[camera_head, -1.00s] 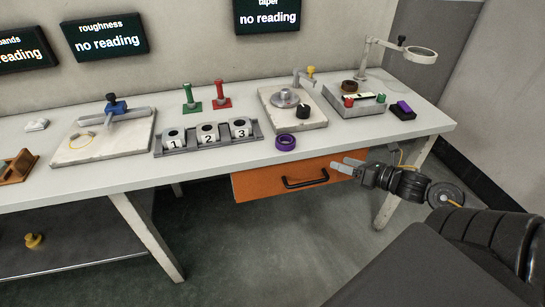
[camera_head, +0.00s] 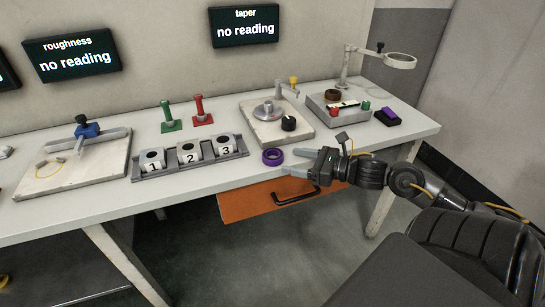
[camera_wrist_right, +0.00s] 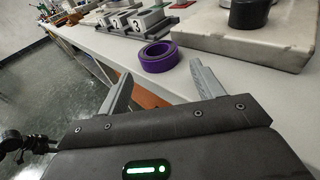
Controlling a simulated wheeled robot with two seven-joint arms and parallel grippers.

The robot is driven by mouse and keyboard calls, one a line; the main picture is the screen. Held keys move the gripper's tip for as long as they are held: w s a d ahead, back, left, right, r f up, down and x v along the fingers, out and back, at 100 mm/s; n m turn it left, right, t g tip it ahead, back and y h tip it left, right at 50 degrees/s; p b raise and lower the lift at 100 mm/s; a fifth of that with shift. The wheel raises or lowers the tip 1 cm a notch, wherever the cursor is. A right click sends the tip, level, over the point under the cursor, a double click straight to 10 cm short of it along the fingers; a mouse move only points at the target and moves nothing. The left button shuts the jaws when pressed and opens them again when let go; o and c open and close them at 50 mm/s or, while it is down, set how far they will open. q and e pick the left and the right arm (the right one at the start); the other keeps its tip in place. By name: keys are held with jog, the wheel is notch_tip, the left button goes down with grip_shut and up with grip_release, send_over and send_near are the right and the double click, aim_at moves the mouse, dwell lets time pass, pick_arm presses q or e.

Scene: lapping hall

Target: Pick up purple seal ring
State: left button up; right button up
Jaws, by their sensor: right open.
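The purple seal ring (camera_head: 273,157) lies flat near the front edge of the workbench, right of the numbered holder. In the right wrist view the ring (camera_wrist_right: 160,56) lies just beyond my fingertips, apart from them. My right gripper (camera_head: 294,162) is open and empty, to the right of the ring and close to it at about bench height. In the right wrist view its two fingers (camera_wrist_right: 160,78) are spread with a gap wider than the ring between them. My left gripper is not in view.
A holder (camera_head: 192,168) with three numbered cups stands left of the ring. A stone plate (camera_head: 262,112) with a round metal piece and black knob is behind it. A grey box (camera_head: 345,118) stands at back right. An orange drawer (camera_head: 245,203) hangs below the bench edge.

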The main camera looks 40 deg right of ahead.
aim_at(282, 156)
jog(key=shift+w+a+r, duration=0.1)
jog(key=shift+w+a, duration=0.25)
jog(key=shift+w, duration=0.4)
jog(key=x, duration=0.3)
jog(key=shift+r, duration=0.2)
jog(key=shift+w+a+f+p, duration=0.15)
jog(key=shift+w+a+p, duration=0.15)
jog(key=shift+w, duration=0.15)
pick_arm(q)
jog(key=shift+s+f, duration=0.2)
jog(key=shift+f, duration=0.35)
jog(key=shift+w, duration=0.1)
pick_arm(e)
jog(key=c, duration=0.8)
